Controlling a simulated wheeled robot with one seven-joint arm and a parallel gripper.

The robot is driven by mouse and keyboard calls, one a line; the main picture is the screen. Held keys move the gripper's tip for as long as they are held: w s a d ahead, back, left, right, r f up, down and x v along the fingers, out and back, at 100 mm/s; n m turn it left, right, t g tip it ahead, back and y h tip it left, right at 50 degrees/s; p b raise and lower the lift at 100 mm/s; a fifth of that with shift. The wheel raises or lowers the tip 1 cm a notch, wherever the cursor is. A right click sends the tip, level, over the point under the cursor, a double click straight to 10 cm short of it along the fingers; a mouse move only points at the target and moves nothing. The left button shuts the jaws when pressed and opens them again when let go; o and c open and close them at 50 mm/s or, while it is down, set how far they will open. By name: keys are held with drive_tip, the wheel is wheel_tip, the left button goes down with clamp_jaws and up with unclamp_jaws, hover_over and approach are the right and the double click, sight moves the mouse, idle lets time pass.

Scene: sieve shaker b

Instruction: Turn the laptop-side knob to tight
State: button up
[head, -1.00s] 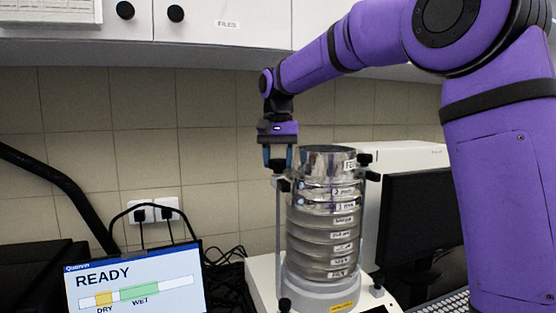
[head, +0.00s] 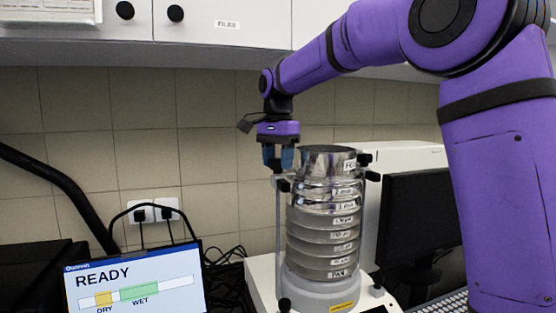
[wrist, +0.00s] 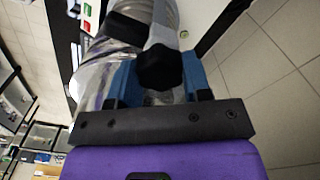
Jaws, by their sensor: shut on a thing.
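The sieve shaker holds a stack of metal sieves (head: 322,222) between two upright rods with black clamp pieces. The left rod (head: 278,232) is on the side of the laptop (head: 135,282). My gripper (head: 278,160) points down at the top of this rod, its blue fingers closed around the laptop-side knob. The fingers mostly hide that knob in the head view. In the wrist view the black knob (wrist: 160,68) sits between the blue fingers. A black clamp piece (head: 283,185) shows just below the fingertips. How tight the knob is cannot be seen.
The other knob (head: 365,160) stands at the right of the stack, close to a dark monitor (head: 420,217). The laptop screen reads READY with DRY and WET bands. Cables lie behind the laptop.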

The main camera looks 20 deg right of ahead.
sight(278, 159)
drive_tip(key=o, duration=0.6)
drive_tip(key=shift+o, duration=0.2)
wheel_tip(278, 159, up, 11)
idle(0.4)
idle(0.3)
drive_tip(key=s+d+f+n+t, duration=0.1)
drive_tip(key=s+d+f+n, duration=0.15)
drive_tip(key=s, duration=0.65)
drive_tip(key=s+d+f+n+t, duration=0.2)
drive_tip(key=s+n, duration=0.1)
drive_tip(key=s, duration=0.6)
drive_tip(key=s+d+f+n+t, duration=0.2)
drive_tip(key=s+f+n, duration=0.3)
drive_tip(key=s+f, duration=1)
drive_tip(key=shift+s+d, duration=0.25)
drive_tip(key=shift+s, duration=0.25)
